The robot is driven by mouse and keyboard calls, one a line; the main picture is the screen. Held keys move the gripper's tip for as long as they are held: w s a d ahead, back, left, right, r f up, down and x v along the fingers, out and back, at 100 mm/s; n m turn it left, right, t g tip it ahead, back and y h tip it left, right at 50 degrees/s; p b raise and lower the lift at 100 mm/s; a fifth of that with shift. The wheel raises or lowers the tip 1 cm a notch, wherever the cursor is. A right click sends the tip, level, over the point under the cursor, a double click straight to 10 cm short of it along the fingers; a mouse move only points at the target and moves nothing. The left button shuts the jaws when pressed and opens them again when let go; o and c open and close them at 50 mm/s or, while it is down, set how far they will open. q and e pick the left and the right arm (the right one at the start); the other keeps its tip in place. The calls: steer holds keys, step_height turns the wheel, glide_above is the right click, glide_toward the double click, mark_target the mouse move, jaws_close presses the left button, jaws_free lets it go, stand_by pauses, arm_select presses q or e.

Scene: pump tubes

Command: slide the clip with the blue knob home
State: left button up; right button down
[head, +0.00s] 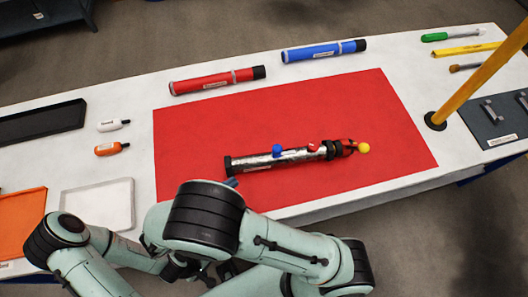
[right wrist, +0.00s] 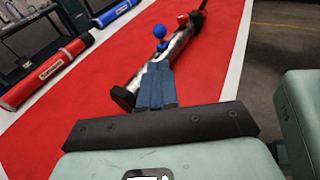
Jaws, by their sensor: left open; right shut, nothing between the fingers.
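A silver pump tube (head: 258,160) with black ends lies on the red mat (head: 370,105). It carries a blue knob (head: 277,149), a red knob (head: 314,146) and a yellow ball (head: 364,148) at its right end. My right gripper (head: 232,182) is beside the tube's left end, mostly hidden by my arm. In the right wrist view its blue fingers (right wrist: 157,70) are shut and empty, overlapping the tube (right wrist: 176,48); I cannot tell if they touch. The blue knob (right wrist: 159,31) stands beyond the fingertips. My left gripper (head: 183,268) is open, low in the head view, partly hidden, away from the tube.
A red tube (head: 215,82) and a blue tube (head: 322,51) lie behind the mat. A yellow post (head: 480,75) rises at the right. Small bottles (head: 112,148) and trays (head: 98,205) are at the left. The mat around the pump tube is clear.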

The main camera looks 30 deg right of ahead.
mark_target(274, 152)
arm_select(q)
steer(key=shift+w+r+p, duration=0.35)
steer(key=shift+w+r, duration=0.05)
steer(key=shift+r, duration=0.1)
arm_select(e)
steer(key=x, duration=1.4)
steer(key=shift+d, duration=0.1)
